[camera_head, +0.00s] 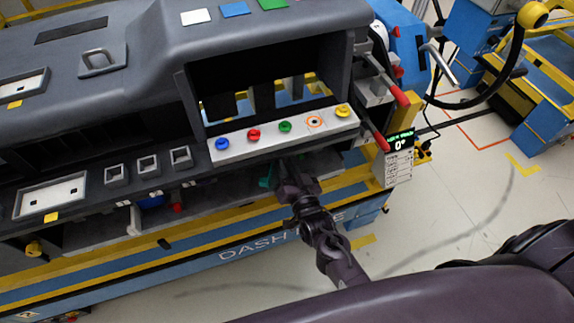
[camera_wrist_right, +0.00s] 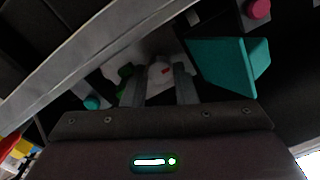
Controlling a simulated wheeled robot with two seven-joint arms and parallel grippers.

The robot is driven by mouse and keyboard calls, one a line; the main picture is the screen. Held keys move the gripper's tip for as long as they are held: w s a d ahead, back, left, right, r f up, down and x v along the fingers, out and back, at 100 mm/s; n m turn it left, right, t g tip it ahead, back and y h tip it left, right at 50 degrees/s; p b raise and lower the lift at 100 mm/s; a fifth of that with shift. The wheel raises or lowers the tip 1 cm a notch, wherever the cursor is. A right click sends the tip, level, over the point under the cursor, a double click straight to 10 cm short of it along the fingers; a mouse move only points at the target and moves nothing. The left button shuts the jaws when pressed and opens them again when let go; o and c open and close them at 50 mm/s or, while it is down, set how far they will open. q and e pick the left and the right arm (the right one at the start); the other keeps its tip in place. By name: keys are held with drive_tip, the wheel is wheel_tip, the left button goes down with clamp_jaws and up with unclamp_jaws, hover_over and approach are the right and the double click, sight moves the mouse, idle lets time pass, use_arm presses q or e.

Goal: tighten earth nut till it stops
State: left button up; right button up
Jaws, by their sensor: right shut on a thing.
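My right gripper (camera_head: 284,165) reaches in under the front panel of the dashboard, and its fingertips are hidden there in the head view. In the right wrist view my right gripper (camera_wrist_right: 160,80) has its two grey fingers around a pale piece with a small red mark, which looks like the earth nut (camera_wrist_right: 158,74). The fingers are shut on it. Its thread and seat are too dark and small to make out. My left gripper is not in view.
The dashboard (camera_head: 150,60) overhangs the work space. A teal plate (camera_wrist_right: 232,68) stands close right of the fingers, and a grey bar (camera_wrist_right: 90,60) crosses at left. A small display (camera_head: 400,143) reads 0°. Red-tipped levers (camera_head: 400,95) stick out at right.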

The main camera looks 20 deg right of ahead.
drive_tip(key=o, duration=1)
